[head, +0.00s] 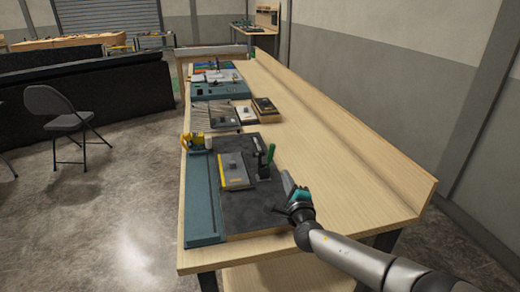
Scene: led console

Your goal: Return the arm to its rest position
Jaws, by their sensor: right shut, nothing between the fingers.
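My right arm comes in from the lower right of the head view. Its gripper (287,184) is shut and empty, above the right edge of a dark mat on the wooden workbench (345,190). The gripper is to the right of a small green-handled clamp (266,160) and a grey box with a yellow edge (233,170). It looks apart from both, though its height above the mat is hard to judge. My left gripper is not in view.
A teal console strip (203,200) runs along the bench's left edge, with a yellow device (195,141) at its far end. Further back are dark boxes (264,106) and a blue console (218,86). The bench's right side is bare. A folding chair (66,122) stands left.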

